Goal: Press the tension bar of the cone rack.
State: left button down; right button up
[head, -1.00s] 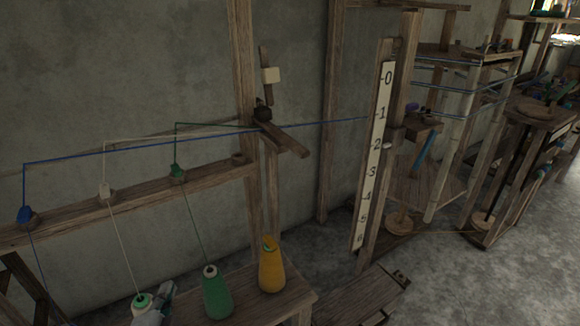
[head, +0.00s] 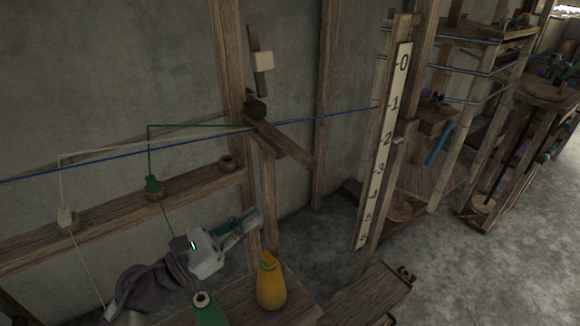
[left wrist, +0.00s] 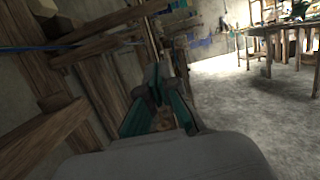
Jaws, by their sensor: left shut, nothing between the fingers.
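The cone rack's tension bar, apparently the short wooden bar (head: 282,142), juts out from an upright post, with a dark block at its inner end and threads running past it. In the left wrist view a wooden bar (left wrist: 48,135) at the left looks like the same one. My left gripper (head: 256,217) is shut and empty, below the bar and slightly left of it, apart from it. Its fingers (left wrist: 156,78) show closed together in the left wrist view. My right gripper is not in view.
A yellow cone (head: 271,284) and a green cone (head: 208,310) stand on the low shelf beneath my left arm. Blue, green and white threads cross at the left. A numbered scale board (head: 385,145) stands on a post to the right, with the loom behind it.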

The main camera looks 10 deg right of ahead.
pick_arm(q)
jog(key=w+d+r+p, duration=0.3)
jog(key=d+r+p, duration=0.2)
jog(key=d, duration=0.4)
jog(key=shift+w+r, duration=0.25)
jog(key=shift+r, duration=0.5)
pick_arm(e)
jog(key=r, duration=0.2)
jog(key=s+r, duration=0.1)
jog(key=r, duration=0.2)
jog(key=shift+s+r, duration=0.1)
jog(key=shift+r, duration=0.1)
pick_arm(q)
jog(key=shift+p, duration=0.3)
